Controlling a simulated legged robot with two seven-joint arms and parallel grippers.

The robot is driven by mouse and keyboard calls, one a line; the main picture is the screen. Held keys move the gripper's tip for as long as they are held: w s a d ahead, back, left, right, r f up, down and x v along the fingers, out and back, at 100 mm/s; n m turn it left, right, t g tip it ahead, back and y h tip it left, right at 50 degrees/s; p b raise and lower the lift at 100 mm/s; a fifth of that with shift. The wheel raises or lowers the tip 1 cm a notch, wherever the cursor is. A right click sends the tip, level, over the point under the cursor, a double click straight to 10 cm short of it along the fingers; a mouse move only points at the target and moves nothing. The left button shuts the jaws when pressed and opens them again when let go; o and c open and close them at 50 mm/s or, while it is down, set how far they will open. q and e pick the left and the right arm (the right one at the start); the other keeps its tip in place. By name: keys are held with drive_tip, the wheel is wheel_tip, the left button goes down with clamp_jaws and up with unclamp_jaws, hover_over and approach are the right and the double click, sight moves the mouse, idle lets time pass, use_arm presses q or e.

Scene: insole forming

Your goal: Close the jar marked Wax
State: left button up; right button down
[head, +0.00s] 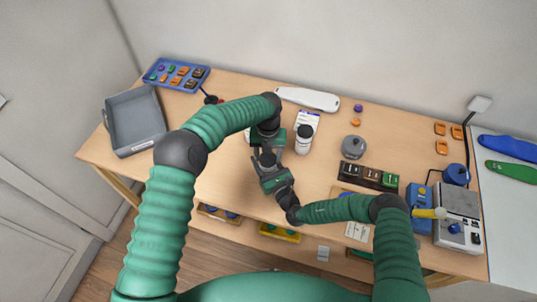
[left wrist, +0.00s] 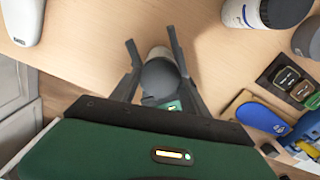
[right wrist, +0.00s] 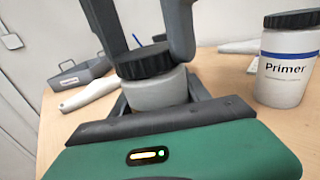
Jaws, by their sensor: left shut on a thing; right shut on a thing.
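A white jar (right wrist: 158,92) with a ribbed black lid (right wrist: 146,62) stands between my two grippers in the right wrist view. No label shows on its visible side. My right gripper (head: 268,157) is shut around the jar's body from the front. My left gripper (right wrist: 142,35) comes down from above, with its fingers shut on the lid. The lid sits on top of the jar and looks level; whether it is fully screwed down cannot be told. In the left wrist view the dark lid (left wrist: 158,78) shows between the left fingers.
A jar marked Primer (right wrist: 288,75) with a black lid stands close to the right. A grey round container (head: 353,147) and a dark tray of small blocks (head: 368,175) are farther right. A grey bin (head: 134,120) stands at the left.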

use_arm(q)
drive_tip(key=m, duration=0.5)
drive_tip(key=shift+s+d+f, duration=0.15)
drive_tip(key=shift+f, duration=0.05)
use_arm(e)
drive_tip(key=shift+s+a, duration=0.2)
drive_tip(key=shift+s, duration=0.05)
use_arm(q)
drive_tip(key=o, duration=0.9)
drive_tip(key=shift+s, duration=0.1)
drive_tip(key=o, duration=0.5)
use_arm(e)
drive_tip(key=shift+w, duration=0.1)
use_arm(q)
drive_tip(key=shift+r, duration=0.1)
use_arm(e)
drive_tip(key=shift+d, duration=0.1)
use_arm(q)
drive_tip(key=shift+r, duration=0.35)
use_arm(e)
drive_tip(key=shift+w, duration=0.1)
drive_tip(key=shift+c, duration=2.2)
unclamp_jaws()
use_arm(q)
wheel_tip(320, 180, up, 11)
